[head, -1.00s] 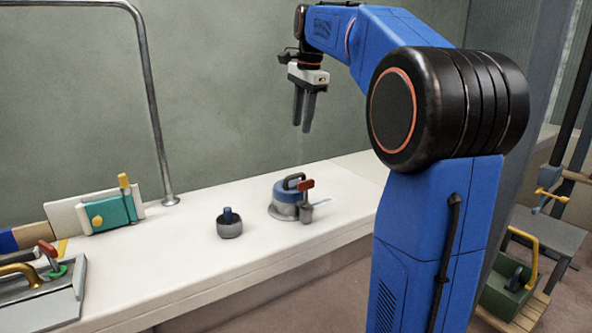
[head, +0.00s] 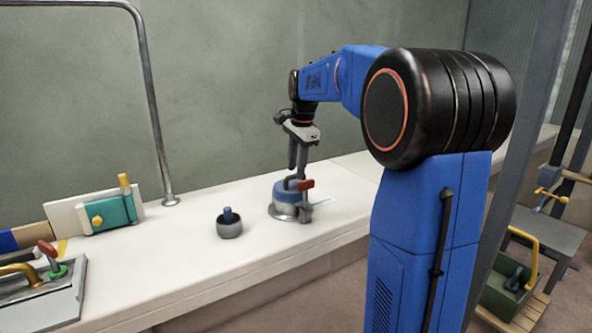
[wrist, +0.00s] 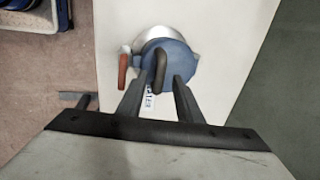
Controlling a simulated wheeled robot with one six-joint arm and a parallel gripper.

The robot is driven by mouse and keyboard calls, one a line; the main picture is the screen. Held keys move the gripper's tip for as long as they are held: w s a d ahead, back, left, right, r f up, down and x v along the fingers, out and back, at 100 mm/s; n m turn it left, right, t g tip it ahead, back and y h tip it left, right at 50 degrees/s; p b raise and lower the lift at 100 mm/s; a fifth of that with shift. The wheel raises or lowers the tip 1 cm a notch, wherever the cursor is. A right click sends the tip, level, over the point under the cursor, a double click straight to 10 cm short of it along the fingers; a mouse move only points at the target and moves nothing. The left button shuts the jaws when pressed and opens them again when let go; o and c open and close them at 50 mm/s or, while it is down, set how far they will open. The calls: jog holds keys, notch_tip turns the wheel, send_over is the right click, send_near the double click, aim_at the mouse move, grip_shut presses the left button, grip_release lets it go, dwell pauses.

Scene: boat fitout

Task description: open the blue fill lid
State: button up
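The blue fill lid (head: 285,193) sits on a round metal neck on the white counter, apparently closed. A dark loop handle stands up on it, and a red lever is beside it. The lid (wrist: 178,58) and the dark handle (wrist: 160,68) also show in the wrist view, with the red lever (wrist: 122,70) to the left. My gripper (head: 297,170) points down just above the lid. In the wrist view my gripper (wrist: 158,80) is open, its two fingers apart with the handle in line between the tips. I cannot tell whether the fingers touch it.
A small grey pot with a blue knob (head: 229,224) stands on the counter left of the lid. A teal block with yellow knobs (head: 112,212) and a grey hatch panel (head: 40,290) lie further left. A metal rail (head: 153,100) rises behind. Counter between pot and lid is clear.

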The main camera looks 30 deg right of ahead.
jog(key=shift+w+f, duration=0.1)
jog(key=shift+f, duration=0.5)
grip_shut()
